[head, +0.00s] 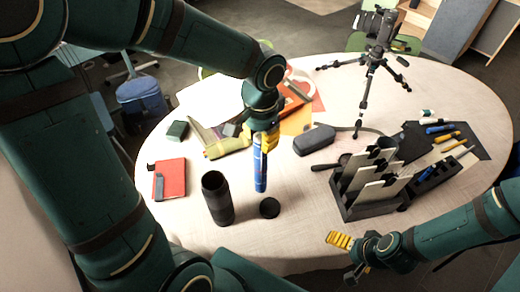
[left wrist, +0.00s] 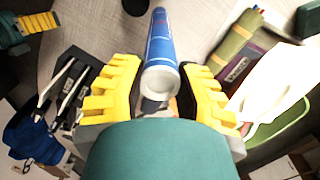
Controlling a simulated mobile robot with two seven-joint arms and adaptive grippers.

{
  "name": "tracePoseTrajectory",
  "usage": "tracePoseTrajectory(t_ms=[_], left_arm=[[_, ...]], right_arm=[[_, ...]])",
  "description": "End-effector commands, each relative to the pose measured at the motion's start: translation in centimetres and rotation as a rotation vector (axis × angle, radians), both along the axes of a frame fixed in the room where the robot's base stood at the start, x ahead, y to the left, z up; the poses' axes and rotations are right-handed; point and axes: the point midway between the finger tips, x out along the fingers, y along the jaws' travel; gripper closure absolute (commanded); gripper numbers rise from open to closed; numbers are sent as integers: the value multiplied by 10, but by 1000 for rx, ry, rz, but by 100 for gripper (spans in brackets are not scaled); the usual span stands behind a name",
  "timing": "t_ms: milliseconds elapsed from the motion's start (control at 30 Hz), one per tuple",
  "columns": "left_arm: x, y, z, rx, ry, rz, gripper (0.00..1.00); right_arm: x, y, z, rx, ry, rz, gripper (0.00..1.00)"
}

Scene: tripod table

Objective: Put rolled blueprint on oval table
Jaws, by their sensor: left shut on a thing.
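The rolled blueprint (head: 260,172) is a slim blue roll with a pale open end, seen close in the left wrist view (left wrist: 161,45). My left gripper (head: 265,138) is shut on its upper part, with yellow fingers on both sides of it. The roll points down, nearly upright, over the oval table (head: 300,228). I cannot tell whether its lower end touches the top. My right gripper (head: 347,258) is open and empty at the table's front edge, low on the right.
A black tube (head: 217,198) stands left of the roll, with a round black cap (head: 269,208) at its right. A dark organizer (head: 372,205), a grey case (head: 314,139), a red notebook (head: 170,180) and a camera tripod (head: 366,95) are around. Bare tabletop lies in front.

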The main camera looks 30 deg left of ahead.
Motion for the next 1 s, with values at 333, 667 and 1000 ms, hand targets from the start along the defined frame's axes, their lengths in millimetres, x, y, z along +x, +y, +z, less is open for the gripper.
tracePoseTrajectory(t_ms=[333,667,1000], left_arm=[[0,0,-35,0,0,-1,100],[0,0,-39,0,0,0,100],[0,0,-38,0,0,0,41]], right_arm=[[1,0,-10,0,-2,0,0],[1,0,-14,-1,-4,0,0],[1,0,-13,-1,-4,0,0]])
